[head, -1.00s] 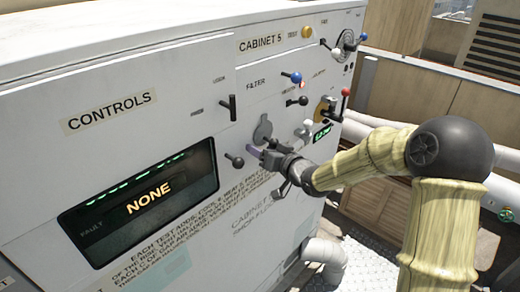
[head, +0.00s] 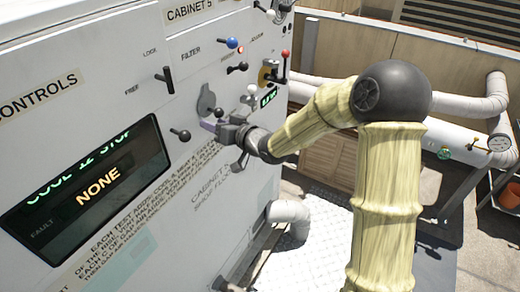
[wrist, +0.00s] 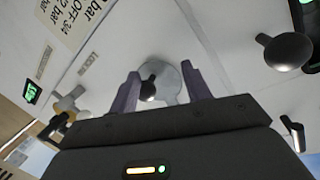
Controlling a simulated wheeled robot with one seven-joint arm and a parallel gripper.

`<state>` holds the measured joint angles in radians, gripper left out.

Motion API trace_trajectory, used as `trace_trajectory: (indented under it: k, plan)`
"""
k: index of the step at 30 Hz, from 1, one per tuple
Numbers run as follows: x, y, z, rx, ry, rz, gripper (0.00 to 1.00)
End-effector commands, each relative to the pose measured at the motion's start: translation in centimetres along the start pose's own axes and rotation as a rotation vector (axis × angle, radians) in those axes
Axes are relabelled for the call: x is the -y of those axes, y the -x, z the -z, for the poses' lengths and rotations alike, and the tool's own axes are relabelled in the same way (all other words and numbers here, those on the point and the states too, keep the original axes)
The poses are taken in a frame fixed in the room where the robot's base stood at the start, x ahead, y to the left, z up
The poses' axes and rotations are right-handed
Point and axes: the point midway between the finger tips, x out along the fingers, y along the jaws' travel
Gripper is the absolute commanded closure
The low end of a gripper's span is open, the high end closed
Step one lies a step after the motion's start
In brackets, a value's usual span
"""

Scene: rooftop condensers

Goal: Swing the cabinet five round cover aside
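The round cover is a grey disc (head: 206,103) with a narrower upper tab, on the white front of cabinet five below the FILTER label. My gripper (head: 213,122) is just below and in front of it, partly hiding its lower edge. In the wrist view the cover (wrist: 173,82) shows between the two purple fingers (wrist: 160,92). They are open and apart. A small dark round knob (wrist: 148,90) shows in front of the disc, nearer the left finger. I cannot tell whether a finger touches it.
A black knob (head: 180,135) sticks out left of the cover. A blue-tipped lever (head: 232,43), a red-tipped lever (head: 285,54) and a pale knob (head: 251,91) are above and right. A display (head: 95,180) reads NONE. A pipe elbow (head: 288,212) stands below.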

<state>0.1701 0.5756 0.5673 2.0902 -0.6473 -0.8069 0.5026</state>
Motion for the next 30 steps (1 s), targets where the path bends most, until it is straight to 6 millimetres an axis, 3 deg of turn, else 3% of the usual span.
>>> trace_trajectory:
  k: [30]
  plan:
    - [-0.2, 5.7, -1.2, 0.007, -0.004, -0.002, 0.52]
